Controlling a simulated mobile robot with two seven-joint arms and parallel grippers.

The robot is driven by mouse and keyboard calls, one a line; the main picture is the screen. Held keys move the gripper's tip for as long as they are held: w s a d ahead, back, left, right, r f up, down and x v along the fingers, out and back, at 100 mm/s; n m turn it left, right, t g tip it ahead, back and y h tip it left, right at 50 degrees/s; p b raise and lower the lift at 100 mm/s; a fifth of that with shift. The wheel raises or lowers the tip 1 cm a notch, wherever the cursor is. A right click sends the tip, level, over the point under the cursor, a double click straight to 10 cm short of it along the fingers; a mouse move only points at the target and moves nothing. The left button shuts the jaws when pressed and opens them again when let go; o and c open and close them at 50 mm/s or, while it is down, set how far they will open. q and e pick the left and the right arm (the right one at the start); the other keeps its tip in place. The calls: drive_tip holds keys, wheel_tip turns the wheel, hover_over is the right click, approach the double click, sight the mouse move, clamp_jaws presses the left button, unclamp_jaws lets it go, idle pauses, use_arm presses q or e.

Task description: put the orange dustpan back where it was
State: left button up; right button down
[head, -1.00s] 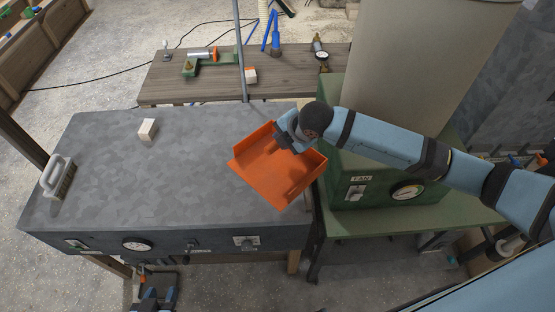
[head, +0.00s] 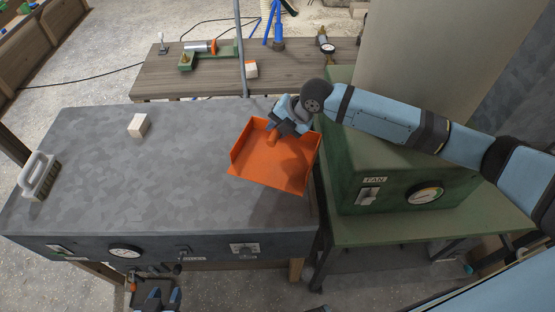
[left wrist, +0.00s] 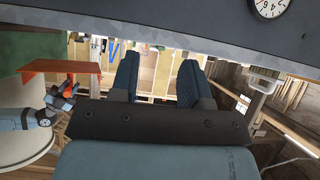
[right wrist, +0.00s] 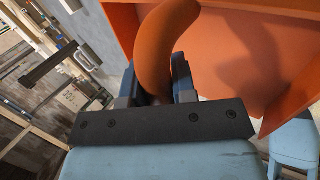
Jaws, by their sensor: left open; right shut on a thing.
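The orange dustpan (head: 275,168) is over the right end of the grey bench top (head: 170,180) in the head view. My right gripper (head: 278,132) is shut on its curved handle, which fills the space between the fingers in the right wrist view (right wrist: 160,60). The pan's underside contact with the bench cannot be told. My left gripper (head: 157,300) is low at the front of the bench, open and empty. Its two fingers stand apart in the left wrist view (left wrist: 157,80). The dustpan also shows there, small, at the left (left wrist: 60,67).
A pale wooden block (head: 138,125) and a grey-white brush (head: 38,176) lie on the bench. The green fan unit (head: 400,185) stands close on the right. A wooden table (head: 165,80) with tools is behind. The bench's middle is clear.

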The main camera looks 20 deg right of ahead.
sight(279, 148)
wheel_tip(279, 148, down, 5)
drive_tip(key=b, duration=0.2)
drive_tip(key=shift+r+b, duration=0.2)
drive_tip(key=shift+b, duration=0.2)
drive_tip(key=shift+f+b, duration=0.45)
drive_tip(key=shift+f, duration=0.1)
wheel_tip(279, 148, down, 3)
drive_tip(key=b, duration=0.3)
drive_tip(key=shift+f, duration=0.1)
drive_tip(key=c, duration=1.3)
unclamp_jaws()
drive_tip(key=shift+f, duration=0.1)
drive_tip(key=o, duration=0.4)
use_arm(q)
wheel_tip(279, 148, down, 6)
drive_tip(key=shift+w+f+n, duration=0.2)
drive_tip(key=shift+f+n, duration=0.05)
drive_tip(key=shift+n, duration=0.05)
